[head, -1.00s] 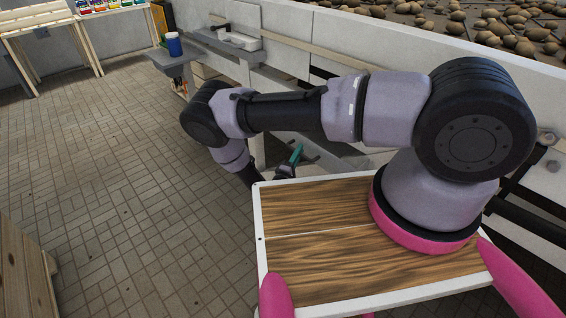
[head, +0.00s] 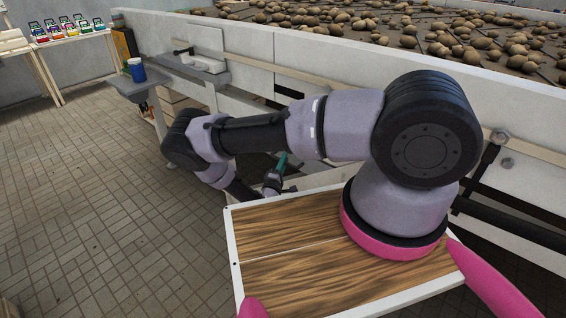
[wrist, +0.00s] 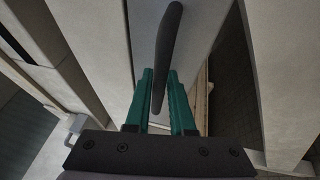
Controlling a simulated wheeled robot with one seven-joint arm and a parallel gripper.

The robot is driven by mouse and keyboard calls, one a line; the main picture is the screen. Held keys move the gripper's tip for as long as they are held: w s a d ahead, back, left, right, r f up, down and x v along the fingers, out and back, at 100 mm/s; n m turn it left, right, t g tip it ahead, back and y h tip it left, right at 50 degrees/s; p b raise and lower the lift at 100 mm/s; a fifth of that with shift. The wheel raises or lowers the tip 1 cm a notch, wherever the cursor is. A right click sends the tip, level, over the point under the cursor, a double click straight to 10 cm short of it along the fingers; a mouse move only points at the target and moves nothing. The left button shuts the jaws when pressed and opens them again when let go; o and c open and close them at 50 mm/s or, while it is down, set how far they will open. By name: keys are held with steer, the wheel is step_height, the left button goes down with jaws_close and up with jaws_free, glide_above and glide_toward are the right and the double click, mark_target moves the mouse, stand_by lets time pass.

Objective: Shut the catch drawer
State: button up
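In the wrist view, a dark curved bar handle (wrist: 169,40) stands out from a light grey panel (wrist: 205,25), which seems to be the catch drawer's front. My gripper (wrist: 161,78) has its two green fingers apart, one on each side of the handle's lower part. Narrow gaps seem to show beside the handle, and I cannot tell whether either finger touches it. In the head view, my gripper (head: 282,163) is low beside the grey machine side, partly behind my arm. The drawer cannot be made out there, so how far it stands open is unclear.
The long machine wall (head: 330,55) runs along the right, with potatoes (head: 465,45) on the belt behind it. A blue jar (head: 136,70) stands on a grey side shelf (head: 140,86). A wooden table (head: 75,38) with coloured boxes is at the back left. Tiled floor (head: 90,190) is clear at left.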

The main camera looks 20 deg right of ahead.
steer(key=shift+o, duration=1.2)
steer(key=shift+d, duration=0.1)
steer(key=shift+s, duration=0.1)
steer(key=v, duration=1)
steer(key=shift+s+a, duration=0.2)
steer(key=shift+a, duration=0.15)
